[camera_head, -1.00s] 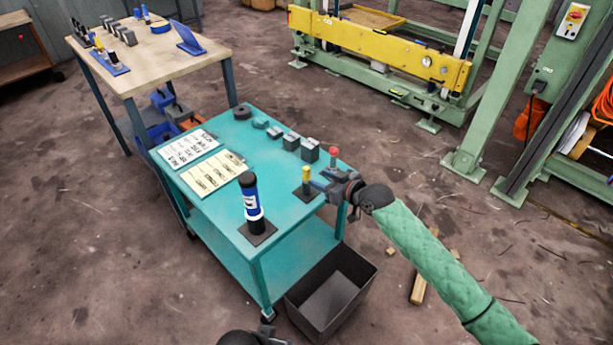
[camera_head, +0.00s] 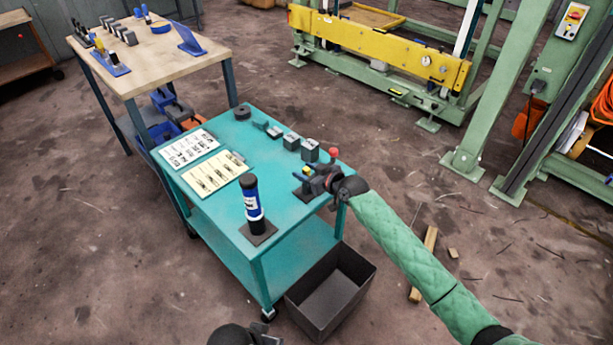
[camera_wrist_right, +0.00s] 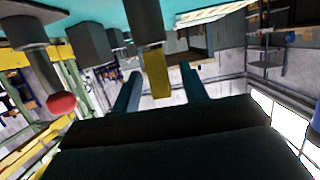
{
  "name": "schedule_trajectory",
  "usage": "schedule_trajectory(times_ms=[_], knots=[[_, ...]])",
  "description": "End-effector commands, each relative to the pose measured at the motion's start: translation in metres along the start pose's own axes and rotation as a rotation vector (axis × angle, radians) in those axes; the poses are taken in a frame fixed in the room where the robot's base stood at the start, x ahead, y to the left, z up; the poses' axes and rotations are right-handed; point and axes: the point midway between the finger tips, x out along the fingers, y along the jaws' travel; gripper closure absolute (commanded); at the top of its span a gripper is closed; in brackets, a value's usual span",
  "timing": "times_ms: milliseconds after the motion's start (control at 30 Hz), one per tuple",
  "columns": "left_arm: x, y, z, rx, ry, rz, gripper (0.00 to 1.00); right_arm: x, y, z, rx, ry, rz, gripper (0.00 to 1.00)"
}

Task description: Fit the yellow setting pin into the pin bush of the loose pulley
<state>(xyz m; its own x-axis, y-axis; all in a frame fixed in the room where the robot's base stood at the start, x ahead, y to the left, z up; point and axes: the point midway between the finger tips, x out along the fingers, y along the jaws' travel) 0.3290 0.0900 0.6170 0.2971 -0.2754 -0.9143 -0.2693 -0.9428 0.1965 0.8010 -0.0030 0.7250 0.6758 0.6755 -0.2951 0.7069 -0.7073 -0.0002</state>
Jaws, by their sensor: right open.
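The yellow setting pin (camera_head: 306,169) stands near the right corner of the teal cart, largely hidden by my gripper in the head view. My right gripper (camera_head: 304,180) is at the pin, low over the cart top. In the upside-down wrist view the yellow pin (camera_wrist_right: 157,78) shows between the two fingers of my right gripper (camera_wrist_right: 160,88). The fingers are open, with a visible gap on each side of the pin. A dark part at the bottom edge appears to be my left gripper (camera_head: 262,338), mostly cut off. I cannot make out the loose pulley or its bush.
A red-topped pin (camera_head: 333,153) stands close beyond my gripper. Dark blocks (camera_head: 309,150), a blue-and-black cylinder (camera_head: 252,200) and paper sheets (camera_head: 217,172) are on the teal cart (camera_head: 215,210). A black bin (camera_head: 330,293) stands below. A green-and-yellow machine (camera_head: 380,45) is behind.

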Motion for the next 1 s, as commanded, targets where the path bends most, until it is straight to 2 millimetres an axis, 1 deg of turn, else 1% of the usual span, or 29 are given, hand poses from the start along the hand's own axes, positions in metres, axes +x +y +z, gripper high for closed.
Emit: schedule_trajectory(times_ms=[67, 167, 200, 300, 567, 667, 767, 1000], knots=[[0.0, 0.0, 0.0, 0.0, 0.0, 0.0, 0.69, 0.0, 0.0, 0.0, 0.0, 0.0, 0.0, 0.56], [0.0, 0.0, 0.0, 0.0, 0.0, 0.0, 0.69, 0.0, 0.0, 0.0, 0.0, 0.0, 0.0, 0.74], [0.0, 0.0, 0.0, 0.0, 0.0, 0.0, 0.69, 0.0, 0.0, 0.0, 0.0, 0.0, 0.0, 0.82], [0.0, 0.0, 0.0, 0.0, 0.0, 0.001, 0.69, 0.0, 0.0, 0.0, 0.0, 0.0, 0.0, 1.0], [-0.001, 0.001, -0.002, 0.001, 0.003, 0.001, 0.69, -0.001, 0.0, -0.001, 0.0, 0.0, 0.0, 1.0], [0.0, 0.001, -0.002, 0.001, 0.005, 0.002, 0.69, -0.002, 0.0, -0.005, -0.001, 0.001, 0.0, 1.0], [0.001, 0.002, -0.002, 0.001, 0.009, 0.004, 0.69, -0.005, 0.0, -0.016, -0.002, 0.001, 0.0, 1.0], [0.011, 0.006, -0.002, 0.003, 0.025, 0.018, 0.69, -0.018, 0.0, -0.058, -0.003, 0.003, 0.0, 1.0]])
